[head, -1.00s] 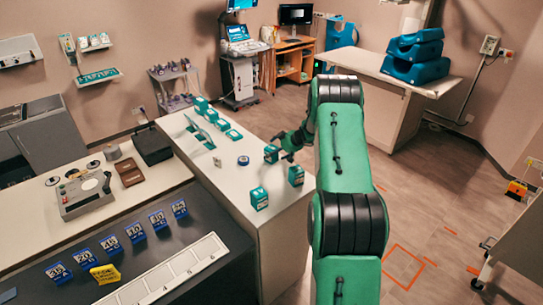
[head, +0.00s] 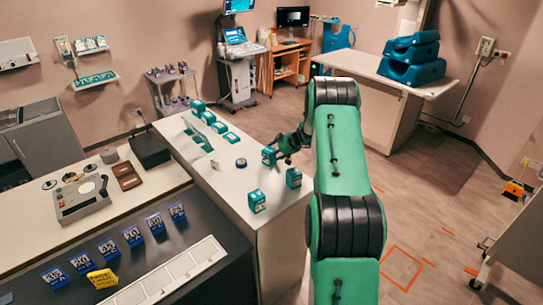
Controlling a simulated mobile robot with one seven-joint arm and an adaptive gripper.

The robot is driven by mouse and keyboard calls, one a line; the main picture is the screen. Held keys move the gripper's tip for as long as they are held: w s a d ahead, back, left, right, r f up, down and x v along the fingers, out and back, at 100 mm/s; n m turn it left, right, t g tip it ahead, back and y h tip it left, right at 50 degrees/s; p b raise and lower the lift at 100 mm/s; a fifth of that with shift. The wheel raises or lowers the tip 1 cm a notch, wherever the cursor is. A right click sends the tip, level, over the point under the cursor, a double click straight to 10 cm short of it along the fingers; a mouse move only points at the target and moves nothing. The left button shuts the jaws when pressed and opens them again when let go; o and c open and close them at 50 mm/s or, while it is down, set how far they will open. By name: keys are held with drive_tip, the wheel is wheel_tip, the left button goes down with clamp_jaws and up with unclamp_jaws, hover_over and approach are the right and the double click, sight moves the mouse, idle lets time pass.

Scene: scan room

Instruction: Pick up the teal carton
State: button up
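Several teal cartons stand on the white counter (head: 222,178). One teal carton (head: 269,155) is at the end of my gripper (head: 276,153), near the counter's right edge. The fingers are small and partly hidden by the carton and my wrist, so I cannot tell whether they are closed on it or whether it is lifted. Two more teal cartons, one at the front (head: 257,201) and one to its right (head: 293,178), stand apart from the gripper. Other teal cartons (head: 220,127) stand in a row at the back of the counter.
A dark blue round item (head: 241,163) lies left of the gripper. A clear upright panel (head: 196,134) stands by the back row. A dark counter (head: 150,262) holds blue number cards and a yellow sign (head: 103,278). My arm covers part of the counter's right side.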

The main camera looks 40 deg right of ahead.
sight(271, 149)
drive_tip(key=shift+r, duration=1.6)
drive_tip(key=shift+s+a+r, duration=0.15)
drive_tip(key=s+a, duration=0.4)
drive_tip(key=s, duration=0.2)
drive_tip(key=s+a+r+b, duration=0.1)
drive_tip(key=s+a, duration=0.3)
drive_tip(key=s, duration=0.3)
drive_tip(key=shift+a+r, duration=0.2)
drive_tip(key=shift+a, duration=0.05)
